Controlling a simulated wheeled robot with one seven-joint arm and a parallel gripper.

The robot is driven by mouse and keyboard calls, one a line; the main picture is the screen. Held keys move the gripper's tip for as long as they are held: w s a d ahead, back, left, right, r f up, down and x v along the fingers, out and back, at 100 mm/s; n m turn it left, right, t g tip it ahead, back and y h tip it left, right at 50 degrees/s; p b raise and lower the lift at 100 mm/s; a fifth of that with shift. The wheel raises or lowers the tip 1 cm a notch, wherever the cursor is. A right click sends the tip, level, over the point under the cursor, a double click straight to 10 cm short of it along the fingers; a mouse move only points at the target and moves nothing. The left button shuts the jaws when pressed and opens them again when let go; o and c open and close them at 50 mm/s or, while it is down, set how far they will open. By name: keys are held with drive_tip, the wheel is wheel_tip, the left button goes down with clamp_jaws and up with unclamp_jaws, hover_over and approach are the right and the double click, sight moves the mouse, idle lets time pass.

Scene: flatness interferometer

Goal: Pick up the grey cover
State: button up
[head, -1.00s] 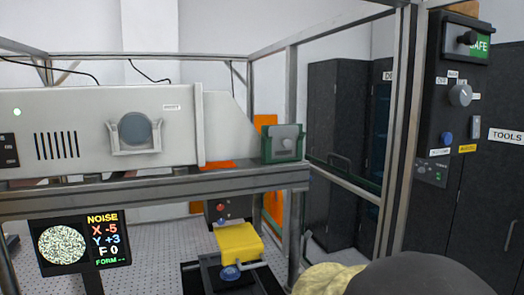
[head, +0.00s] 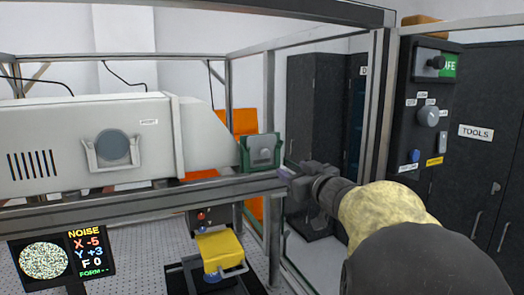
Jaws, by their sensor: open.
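A grey square piece with a small raised middle, which looks like the grey cover (head: 262,151), sits in a green holder (head: 244,155) on the right end of the metal beam. My gripper (head: 287,174) is open and empty, just right of and slightly below the holder, pointing left. It looks apart from the cover, though the depth between them is hard to judge. My forearm reaches in from the lower right. The cover's back and lower edge are hidden by the holder.
A large pale instrument housing (head: 60,140) stands left of the holder, with a blue-grey disc (head: 114,147) in a cradle. A frame post (head: 378,110) and a control panel (head: 425,130) stand at right. A yellow block (head: 220,250) lies below the beam (head: 150,198).

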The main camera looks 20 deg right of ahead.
drive_tip(key=p, duration=0.4)
approach(266, 154)
drive_tip(key=w, duration=0.4)
drive_tip(key=shift+w+a+r, duration=0.1)
drive_tip(key=shift+w+r, duration=0.05)
drive_tip(key=shift+w, duration=0.1)
drive_tip(key=shift+s, duration=0.1)
drive_tip(key=w+p, duration=0.2)
drive_tip(key=w, duration=0.2)
drive_tip(key=shift+w+p, duration=0.25)
drive_tip(key=shift+p, duration=0.15)
drive_tip(key=shift+w+d, duration=0.2)
drive_tip(key=shift+w, duration=0.2)
